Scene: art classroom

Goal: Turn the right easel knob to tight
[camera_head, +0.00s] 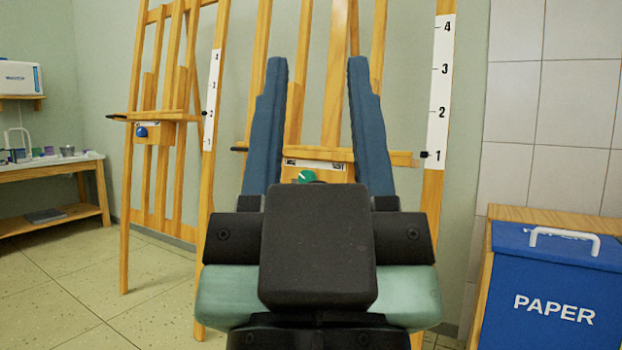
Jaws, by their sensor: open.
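Two wooden easels stand against the wall. The right easel (432,215) is straight ahead, partly hidden behind my gripper. Its green knob (307,177) sits on a wooden block under the crossbar, with a white label strip just above it. The lower part of the knob is hidden by my gripper's dark body, and its pointer setting cannot be read. My gripper (317,75) is open and empty, its two blue fingers pointing away and upward. The knob shows between the fingers, beyond them. I see no contact with it.
The left easel (165,120) has a blue knob (141,132). Both easels carry numbered scales. A blue paper bin (550,300) with a white handle stands at the right. A sink counter (50,165) is at the far left. Tiled floor (60,285) is clear at the left.

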